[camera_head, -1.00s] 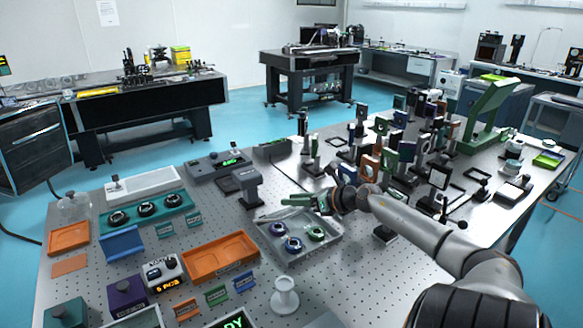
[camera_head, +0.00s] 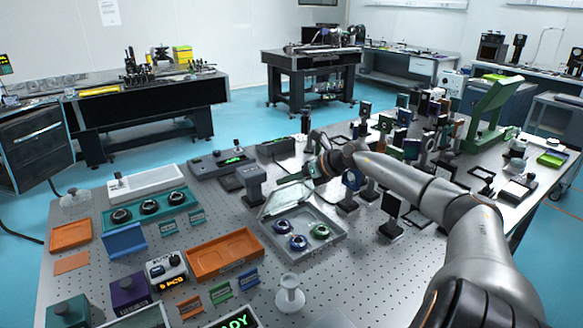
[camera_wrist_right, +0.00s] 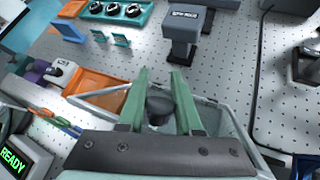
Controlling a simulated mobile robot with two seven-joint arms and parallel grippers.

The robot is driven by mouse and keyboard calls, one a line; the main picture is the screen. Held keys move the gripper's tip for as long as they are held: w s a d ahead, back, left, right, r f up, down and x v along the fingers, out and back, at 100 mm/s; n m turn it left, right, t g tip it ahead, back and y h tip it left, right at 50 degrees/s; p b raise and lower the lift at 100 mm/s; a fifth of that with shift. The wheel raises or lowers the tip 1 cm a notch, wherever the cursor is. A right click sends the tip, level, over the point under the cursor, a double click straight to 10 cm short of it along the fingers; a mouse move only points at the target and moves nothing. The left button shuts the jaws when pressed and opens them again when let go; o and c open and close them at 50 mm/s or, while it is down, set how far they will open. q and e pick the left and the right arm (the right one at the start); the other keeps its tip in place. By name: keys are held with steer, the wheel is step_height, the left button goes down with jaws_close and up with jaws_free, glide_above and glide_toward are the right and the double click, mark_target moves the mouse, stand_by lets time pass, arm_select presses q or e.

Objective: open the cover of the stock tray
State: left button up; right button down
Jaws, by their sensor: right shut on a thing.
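The stock tray (camera_head: 330,250) is a grey shallow tray in the middle of the bench, holding two blue ringed parts (camera_head: 298,242) and a green ringed part (camera_head: 320,231). Its clear cover (camera_head: 285,200) is raised and tilted along the tray's far side, leaving the parts uncovered in the head view. My right gripper (camera_head: 294,179), with green fingers, is at the cover's upper edge. In the right wrist view, its fingers (camera_wrist_right: 159,82) are shut around a dark knob (camera_wrist_right: 160,104) of the cover. My left gripper is not in view.
A dark grey post device (camera_head: 253,190) stands just left of the cover. An orange tray (camera_head: 222,256) lies left of the stock tray, and a white spool-like stand (camera_head: 289,294) in front. Several optic mounts crowd the bench at right, near my right arm.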

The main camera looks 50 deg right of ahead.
steer(key=shift+w+d, duration=0.15)
steer(key=shift+w, duration=0.25)
steer(key=shift+w+d+r+g, duration=0.2)
steer(key=shift+w+g, duration=0.1)
steer(key=shift+w, duration=0.35)
steer(key=shift+w+f, duration=0.1)
steer(key=shift+w, duration=0.15)
steer(key=shift+f, duration=0.15)
stand_by(0.8)
steer(key=c, duration=0.6)
jaws_free()
steer(key=s+d+r+b, duration=0.1)
steer(key=s+d+r, duration=0.1)
steer(key=r, duration=0.4)
steer(key=s+d+r+b, duration=0.1)
steer(key=s+d+r, duration=0.1)
steer(key=s+r, duration=0.2)
steer(key=shift+s+r, duration=0.3)
steer(key=shift+r, duration=1.1)
